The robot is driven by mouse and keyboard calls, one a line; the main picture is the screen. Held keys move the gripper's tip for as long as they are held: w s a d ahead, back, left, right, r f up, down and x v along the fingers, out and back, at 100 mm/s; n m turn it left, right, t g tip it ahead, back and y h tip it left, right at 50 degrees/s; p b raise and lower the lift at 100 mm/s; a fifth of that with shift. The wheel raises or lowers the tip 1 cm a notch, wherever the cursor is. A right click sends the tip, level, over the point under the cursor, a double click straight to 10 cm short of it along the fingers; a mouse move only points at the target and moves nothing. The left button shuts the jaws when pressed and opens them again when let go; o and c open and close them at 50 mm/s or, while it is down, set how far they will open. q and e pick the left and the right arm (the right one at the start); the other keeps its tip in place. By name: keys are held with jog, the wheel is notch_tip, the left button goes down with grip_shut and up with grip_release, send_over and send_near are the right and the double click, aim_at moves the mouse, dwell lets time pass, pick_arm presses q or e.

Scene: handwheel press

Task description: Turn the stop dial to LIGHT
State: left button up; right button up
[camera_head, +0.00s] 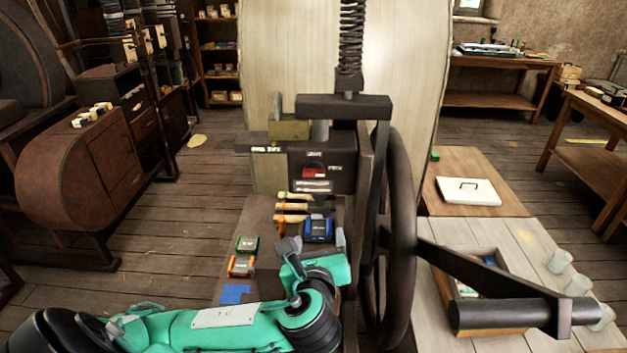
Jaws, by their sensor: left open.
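The press stands in the middle, with a dark box (340,172) on its frame. The box carries small pale labels too small to read and a red and dark patch (314,171), which looks like the stop dial; its setting cannot be read. My left gripper (315,243) is open, below and in front of the box, clear of the dial. It is over the bench near a blue block, and I see nothing between its fingers. My right gripper is out of view.
The large dark handwheel (401,235) and its bar with a cylindrical handle (510,313) stand close at right. Pale cups (560,261) stand far right.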

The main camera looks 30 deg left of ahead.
pick_arm(q)
notch_tip(320, 180, up, 6)
jog(key=a+m+t+y, duration=0.1)
jog(key=m+t, duration=0.1)
jog(key=m, duration=0.1)
jog(key=p, duration=0.2)
send_near(314, 174)
jog(key=shift+y, duration=0.4)
jog(key=x, duration=0.7)
jog(key=shift+w, duration=0.3)
jog(key=shift+w+a+f, duration=0.1)
jog(key=shift+w+a, duration=0.1)
jog(key=shift+w, duration=0.15)
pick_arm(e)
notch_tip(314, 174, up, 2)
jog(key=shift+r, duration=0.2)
pick_arm(q)
jog(key=c, duration=1)
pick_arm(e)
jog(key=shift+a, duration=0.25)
